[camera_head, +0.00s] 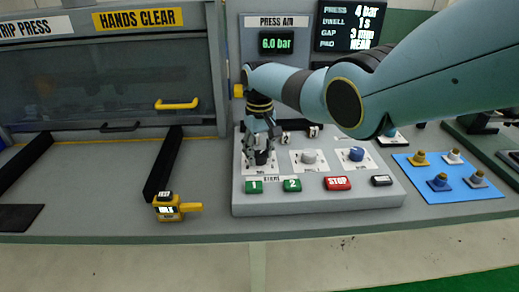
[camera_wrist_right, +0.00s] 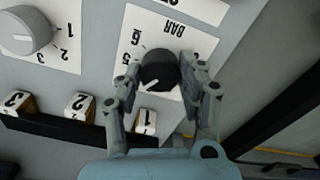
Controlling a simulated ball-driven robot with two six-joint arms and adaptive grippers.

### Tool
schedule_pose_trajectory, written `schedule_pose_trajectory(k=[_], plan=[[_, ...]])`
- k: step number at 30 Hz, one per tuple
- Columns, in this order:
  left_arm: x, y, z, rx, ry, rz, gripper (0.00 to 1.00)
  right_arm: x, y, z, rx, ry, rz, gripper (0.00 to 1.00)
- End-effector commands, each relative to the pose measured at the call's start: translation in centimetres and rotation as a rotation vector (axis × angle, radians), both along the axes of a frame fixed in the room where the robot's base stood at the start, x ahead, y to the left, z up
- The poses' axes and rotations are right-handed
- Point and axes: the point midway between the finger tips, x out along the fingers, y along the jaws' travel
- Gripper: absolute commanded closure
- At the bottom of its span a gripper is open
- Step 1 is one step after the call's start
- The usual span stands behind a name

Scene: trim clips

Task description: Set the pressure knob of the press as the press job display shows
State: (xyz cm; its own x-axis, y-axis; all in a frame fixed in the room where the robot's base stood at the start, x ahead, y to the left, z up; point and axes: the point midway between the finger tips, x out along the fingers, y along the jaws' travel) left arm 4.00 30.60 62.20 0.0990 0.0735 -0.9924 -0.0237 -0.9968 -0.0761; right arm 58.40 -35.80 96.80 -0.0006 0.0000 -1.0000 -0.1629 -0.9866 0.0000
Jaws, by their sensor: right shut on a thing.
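The black pressure knob (camera_wrist_right: 158,68) sits on a white dial plate marked BAR (camera_wrist_right: 185,32) in the right wrist view. Its white pointer line points to the lower left there; the exact setting is unclear. My right gripper (camera_wrist_right: 161,76) is shut on the knob, one finger on each side. In the head view my right gripper (camera_head: 262,150) comes down over the knob (camera_head: 261,158) at the panel's left. The press job display (camera_head: 347,25) reads 4 bar, 1 s, 3 mm and NEAR. The press air display (camera_head: 277,43) reads 6.0 bar. My left gripper is not in view.
A grey knob (camera_head: 309,157) and a blue knob (camera_head: 356,154) are to the right. Green buttons 1 (camera_head: 255,187) and 2 (camera_head: 291,186) and a red STOP button (camera_head: 337,183) line the front. A yellow device (camera_head: 168,207) stands left of the panel.

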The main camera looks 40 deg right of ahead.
Motion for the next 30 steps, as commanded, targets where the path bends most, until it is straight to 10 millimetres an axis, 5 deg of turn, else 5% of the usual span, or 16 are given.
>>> schedule_pose_trajectory(k=[22,23,28,30], plan=[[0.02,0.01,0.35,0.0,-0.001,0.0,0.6,0.02,-0.01,-0.01,0.0,-0.001,-0.103,0.93],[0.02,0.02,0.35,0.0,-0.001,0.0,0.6,0.02,-0.01,-0.01,0.0,-0.001,-0.103,0.59],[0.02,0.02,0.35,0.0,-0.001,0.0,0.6,0.02,0.0,-0.01,0.0,-0.001,-0.103,0.37],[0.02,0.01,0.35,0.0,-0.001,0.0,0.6,0.02,0.0,0.0,0.0,-0.001,-0.103,0.37]])
